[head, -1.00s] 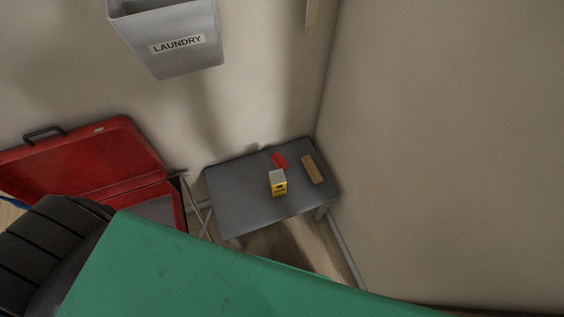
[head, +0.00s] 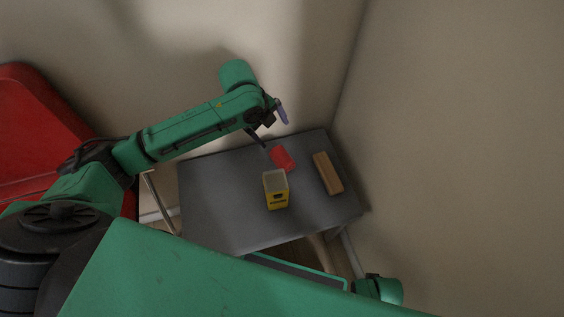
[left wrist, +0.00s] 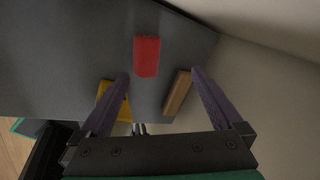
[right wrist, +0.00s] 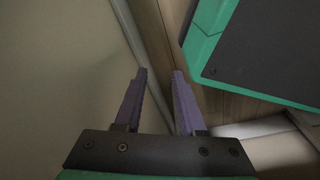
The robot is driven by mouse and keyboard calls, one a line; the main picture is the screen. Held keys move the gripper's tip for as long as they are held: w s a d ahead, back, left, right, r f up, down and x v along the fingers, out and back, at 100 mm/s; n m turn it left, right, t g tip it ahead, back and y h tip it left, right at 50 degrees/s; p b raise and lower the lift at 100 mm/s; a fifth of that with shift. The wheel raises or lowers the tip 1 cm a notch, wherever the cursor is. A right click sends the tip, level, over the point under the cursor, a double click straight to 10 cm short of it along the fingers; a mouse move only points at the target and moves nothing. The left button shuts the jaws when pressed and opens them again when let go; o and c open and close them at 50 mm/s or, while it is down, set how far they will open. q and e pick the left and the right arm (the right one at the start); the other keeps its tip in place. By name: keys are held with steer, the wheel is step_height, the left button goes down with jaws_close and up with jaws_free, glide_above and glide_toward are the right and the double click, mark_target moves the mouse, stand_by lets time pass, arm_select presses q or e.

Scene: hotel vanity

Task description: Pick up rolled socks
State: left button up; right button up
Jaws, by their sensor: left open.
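A red object (head: 283,159), which looks like the rolled socks, lies on the grey table beside the yellow box. In the left wrist view it shows as a red block (left wrist: 147,56) beyond my fingertips, roughly between their lines. My left gripper (head: 270,125) is open and empty, above the back edge of the table, just behind and above the red object. In the left wrist view the purple fingers (left wrist: 158,73) are spread and touch nothing. My right gripper (right wrist: 159,74) has its fingers apart with nothing between them, away from the table top.
The grey table (head: 215,205) stands in a wall corner. A yellow box (head: 276,198) with a pale top stands in front of the red object. A brown block (head: 328,173) lies to its right. A red suitcase (head: 38,125) is at the left. The table's left part is bare.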

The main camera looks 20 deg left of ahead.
mark_target(280, 154)
arm_select(q)
steer(key=f+b, duration=0.1)
steer(key=f, duration=0.1)
steer(key=d+f+m, duration=0.1)
steer(key=f, duration=0.2)
steer(key=f+m+b, duration=0.1)
steer(key=f, duration=0.2)
steer(key=shift+s+d+f+g+y+b, duration=0.1)
steer(key=shift+s+d+g+y+b, duration=0.1)
steer(key=shift+s+g+y+b, duration=0.15)
steer(key=b+x, duration=0.2)
steer(key=x, duration=0.3)
steer(key=shift+w+d+f, duration=0.1)
steer(key=shift+w+f, duration=0.15)
steer(key=shift+f, duration=0.1)
steer(key=c, duration=1.1)
arm_select(e)
steer(key=w+a+r, duration=0.3)
steer(key=w+r, duration=0.4)
steer(key=shift+w+r, duration=0.15)
steer(key=shift+w, duration=0.25)
